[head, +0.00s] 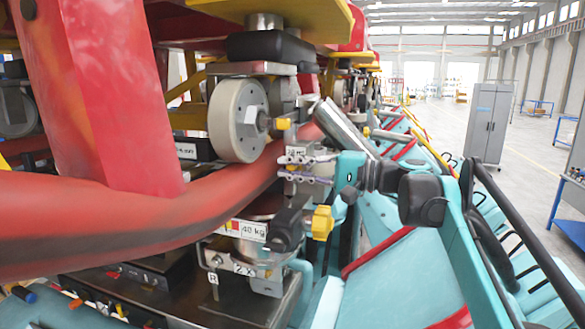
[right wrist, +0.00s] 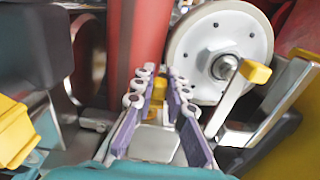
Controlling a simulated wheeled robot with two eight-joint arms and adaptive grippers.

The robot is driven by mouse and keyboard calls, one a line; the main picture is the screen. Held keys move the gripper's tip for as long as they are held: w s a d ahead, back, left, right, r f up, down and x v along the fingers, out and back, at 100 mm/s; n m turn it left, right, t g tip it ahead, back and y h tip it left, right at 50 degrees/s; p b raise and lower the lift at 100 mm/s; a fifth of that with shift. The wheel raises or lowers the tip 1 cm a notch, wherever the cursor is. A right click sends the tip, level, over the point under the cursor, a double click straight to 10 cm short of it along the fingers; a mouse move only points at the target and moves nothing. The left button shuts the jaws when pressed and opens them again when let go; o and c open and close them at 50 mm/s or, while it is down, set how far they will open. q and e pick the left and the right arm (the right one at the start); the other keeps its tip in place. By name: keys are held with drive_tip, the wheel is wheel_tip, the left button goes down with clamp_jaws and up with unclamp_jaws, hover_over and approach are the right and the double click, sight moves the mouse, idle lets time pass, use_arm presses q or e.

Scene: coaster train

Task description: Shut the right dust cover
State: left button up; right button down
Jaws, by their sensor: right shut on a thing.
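My right gripper (head: 306,167) reaches in from the right on its teal arm, beside the red rail and below the pale wheel. It also shows in the right wrist view (right wrist: 160,88), with its two purple-padded fingers pointing away from the camera. I cannot tell for sure whether this grey part is the right dust cover. No other cover can be clearly made out. My left gripper is not in view.
The pale wheel (head: 238,120) hangs close to my right fingers. The thick red rail (head: 130,232) crosses at left. Teal train seats (head: 400,262) fill the right. A grey cabinet (head: 488,122) stands far back.

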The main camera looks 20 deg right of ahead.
drive_tip(key=c, duration=1.7)
unclamp_jaws()
drive_tip(key=shift+o, duration=0.8)
drive_tip(key=shift+w+a, duration=0.1)
drive_tip(key=v, duration=1.2)
